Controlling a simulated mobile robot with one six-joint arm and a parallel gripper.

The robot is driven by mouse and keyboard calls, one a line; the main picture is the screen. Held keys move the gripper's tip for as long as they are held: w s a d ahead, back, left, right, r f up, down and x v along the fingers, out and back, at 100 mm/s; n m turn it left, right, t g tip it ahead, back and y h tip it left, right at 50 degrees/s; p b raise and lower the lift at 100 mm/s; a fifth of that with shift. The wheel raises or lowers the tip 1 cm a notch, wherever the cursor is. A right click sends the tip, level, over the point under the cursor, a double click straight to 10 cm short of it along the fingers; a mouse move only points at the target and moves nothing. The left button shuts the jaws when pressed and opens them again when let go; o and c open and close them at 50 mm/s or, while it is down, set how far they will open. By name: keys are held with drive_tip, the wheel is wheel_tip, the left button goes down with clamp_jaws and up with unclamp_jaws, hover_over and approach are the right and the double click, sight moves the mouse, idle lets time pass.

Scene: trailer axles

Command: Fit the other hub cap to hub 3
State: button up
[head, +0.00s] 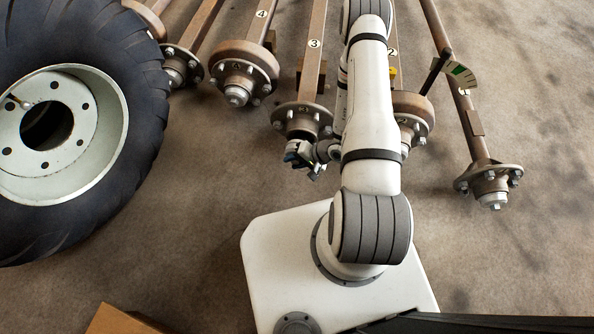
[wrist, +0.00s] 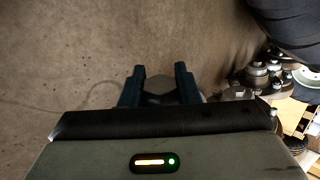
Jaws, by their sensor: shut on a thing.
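Hub 3 (head: 302,112) is a bolted flange on the end of the axle labelled 3, at the centre of the head view. My gripper (head: 296,158) is just in front of this hub, below it in the picture. In the wrist view my gripper (wrist: 159,88) has its blue fingers shut on a grey, six-sided piece, which looks like the hub cap (wrist: 159,86). The cap is hard to make out in the head view. My gripper and wrist partly hide the front of hub 3, and I cannot tell whether the cap touches it.
Hub 4 (head: 238,74) stands to the left and hub 1 (head: 490,180) to the right. Hub 2 (head: 414,115) is partly behind my arm. A large tyred wheel (head: 142,110) fills the left side. A brown box (head: 118,320) lies at the bottom left. The floor at right is clear.

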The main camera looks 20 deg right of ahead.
drive_tip(key=s+f+n, duration=0.2)
drive_tip(key=shift+s+a+f+g, duration=0.1)
drive_tip(key=shift+s+f+g, duration=0.1)
drive_tip(key=shift+f+g, duration=0.15)
drive_tip(key=shift+w+d+b, duration=0.3)
drive_tip(key=shift+w+d, duration=0.1)
drive_tip(key=shift+w, duration=0.5)
drive_tip(key=shift+w+d+b, duration=0.25)
drive_tip(key=shift+w+d, duration=0.1)
drive_tip(key=shift+w, duration=0.6)
drive_tip(key=shift+w+d+b, duration=0.3)
drive_tip(key=shift+w+d, duration=0.1)
drive_tip(key=shift+w, duration=0.5)
drive_tip(key=shift+w+d+b, duration=0.3)
drive_tip(key=shift+w+b, duration=0.2)
drive_tip(key=shift+w, duration=0.2)
drive_tip(key=o, duration=1.1)
drive_tip(key=shift+o, duration=0.2)
drive_tip(key=shift+r, duration=0.1)
